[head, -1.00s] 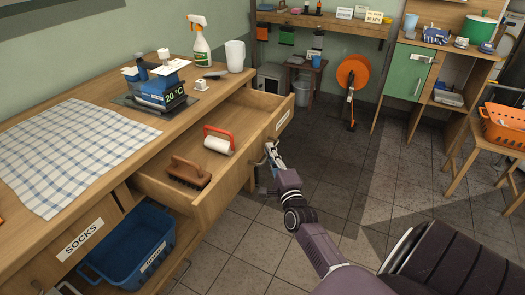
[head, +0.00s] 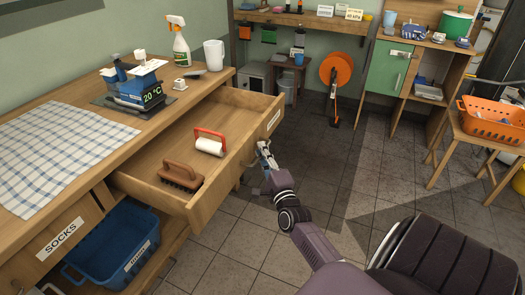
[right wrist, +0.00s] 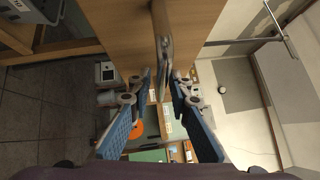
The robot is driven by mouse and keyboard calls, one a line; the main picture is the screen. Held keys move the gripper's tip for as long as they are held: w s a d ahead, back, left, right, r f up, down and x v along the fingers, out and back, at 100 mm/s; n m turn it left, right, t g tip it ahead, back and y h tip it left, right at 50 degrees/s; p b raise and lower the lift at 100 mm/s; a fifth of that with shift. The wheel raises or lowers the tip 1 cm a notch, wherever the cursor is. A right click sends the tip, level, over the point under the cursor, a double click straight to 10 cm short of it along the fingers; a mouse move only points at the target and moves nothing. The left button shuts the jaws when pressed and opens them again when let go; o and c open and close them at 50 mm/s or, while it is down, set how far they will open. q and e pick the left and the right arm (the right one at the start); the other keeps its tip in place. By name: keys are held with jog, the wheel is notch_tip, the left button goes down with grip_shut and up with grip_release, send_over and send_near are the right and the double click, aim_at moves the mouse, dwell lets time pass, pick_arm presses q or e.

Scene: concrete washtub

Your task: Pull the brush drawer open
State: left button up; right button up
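The wooden brush drawer (head: 235,165) stands well out of the bench. In it lie a brown brush (head: 182,176) and a white roller with a red handle (head: 210,142). My right gripper (head: 264,150) is at the outer face of the drawer front. In the right wrist view its two blue-padded fingers (right wrist: 163,85) close in on either side of the drawer's handle (right wrist: 162,45), which shows nearly edge-on between the tips. The label on the drawer front is too small to read. My left gripper is not in view.
A blue tub (head: 105,245) sits below, beside the SOCKS drawer (head: 60,240).

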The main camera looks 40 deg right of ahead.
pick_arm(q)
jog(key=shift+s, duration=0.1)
pick_arm(e)
jog(key=shift+o, duration=0.4)
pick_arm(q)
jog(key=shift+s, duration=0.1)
pick_arm(e)
jog(key=v, duration=1.2)
jog(key=shift+f, duration=0.1)
